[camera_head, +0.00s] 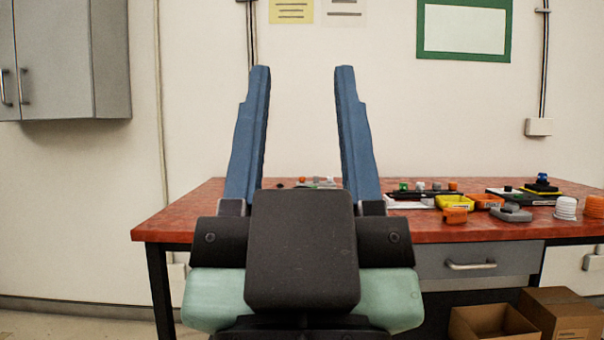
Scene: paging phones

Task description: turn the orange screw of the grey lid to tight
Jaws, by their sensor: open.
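My gripper (302,72) is raised in front of the camera, its two blue fingers wide apart and pointing up, with nothing between the tips. The red-topped table (190,216) stands behind it. I cannot make out for sure which thing is the grey lid with the orange screw. Small grey and orange pieces (303,181) lie low between the fingers at the table's far side, partly hidden by my gripper. A grey piece (512,213) lies on the right of the table, apart from my gripper.
The table's left end is clear. Cardboard boxes (562,312) stand on the floor below.

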